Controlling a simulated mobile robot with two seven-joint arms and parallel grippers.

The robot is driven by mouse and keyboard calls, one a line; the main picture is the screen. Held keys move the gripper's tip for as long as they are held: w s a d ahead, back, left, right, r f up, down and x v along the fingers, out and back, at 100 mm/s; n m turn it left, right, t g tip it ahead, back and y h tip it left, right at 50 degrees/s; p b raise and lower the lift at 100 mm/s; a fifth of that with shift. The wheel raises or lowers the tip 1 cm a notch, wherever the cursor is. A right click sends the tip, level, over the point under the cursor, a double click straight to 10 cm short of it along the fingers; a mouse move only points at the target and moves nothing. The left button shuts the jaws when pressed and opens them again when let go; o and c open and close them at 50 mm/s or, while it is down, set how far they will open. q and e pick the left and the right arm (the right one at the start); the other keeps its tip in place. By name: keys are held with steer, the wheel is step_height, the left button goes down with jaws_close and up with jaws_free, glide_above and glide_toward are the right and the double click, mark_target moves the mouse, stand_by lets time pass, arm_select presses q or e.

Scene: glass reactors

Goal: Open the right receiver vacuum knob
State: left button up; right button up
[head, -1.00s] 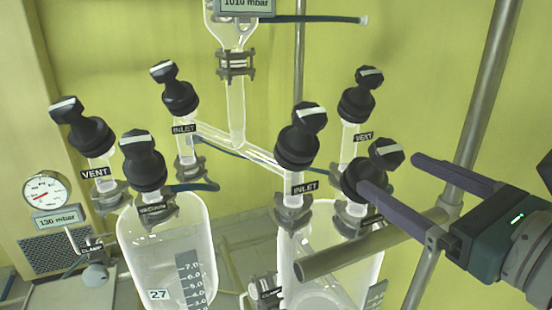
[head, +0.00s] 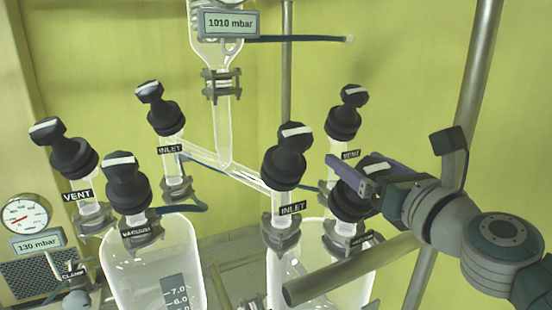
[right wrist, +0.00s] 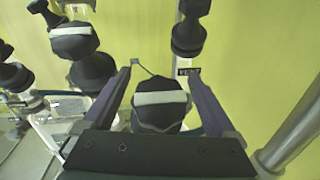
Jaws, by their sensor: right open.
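The right receiver vacuum knob (head: 350,204) is black with a white bar on its top. It sits on the right glass receiver (head: 345,278), above a partly hidden VACUUM label. My right gripper (head: 366,172) is at this knob, its fingers partly covering the top. In the right wrist view the knob (right wrist: 160,112) stands between the two spread purple fingers (right wrist: 157,74), with its white bar running across. The fingers lie on either side; I see a gap at the left one and cannot tell about contact at the right. My left gripper is out of view.
The right receiver's INLET knob (head: 284,160) stands to the left and its VENT knob (head: 344,115) behind. A metal tube (head: 350,270) runs below my gripper, and an upright pole (head: 478,95) stands at right. The left receiver (head: 155,265) has similar knobs.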

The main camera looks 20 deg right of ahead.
steer(key=shift+c, duration=0.4)
steer(key=c, duration=1.3)
steer(key=shift+f+n+y+b, duration=0.2)
steer(key=shift+n+y+b, duration=0.6)
steer(key=shift+b, duration=0.1)
steer(key=n+g+y+b, duration=0.1)
steer(key=n+y+b, duration=0.2)
steer(key=a+n+g+y+b, duration=0.1)
steer(key=n+y+b, duration=0.2)
steer(key=n, duration=0.1)
steer(key=n+g+y+b, duration=0.2)
steer(key=n+y+b, duration=0.1)
steer(key=shift+s+a+f, duration=0.15)
steer(key=shift+s+a, duration=0.1)
steer(key=shift+a, duration=0.1)
steer(key=n+g, duration=0.1)
steer(key=n+g+y+b, duration=0.1)
steer(key=n, duration=0.1)
steer(key=n+g+y+b, duration=0.1)
steer(key=shift+s+a+n+g, duration=0.25)
steer(key=shift+n+g, duration=0.05)
steer(key=n+g, duration=0.1)
steer(key=n+g+y+b, duration=0.1)
steer(key=shift+s+a+n+g, duration=0.2)
steer(key=shift+s+n+g, duration=0.1)
steer(key=shift+n, duration=0.1)
steer(key=shift+f+n+g+y, duration=0.1)
steer(key=shift+n+g+y, duration=0.2)
steer(key=shift+n+g, duration=0.2)
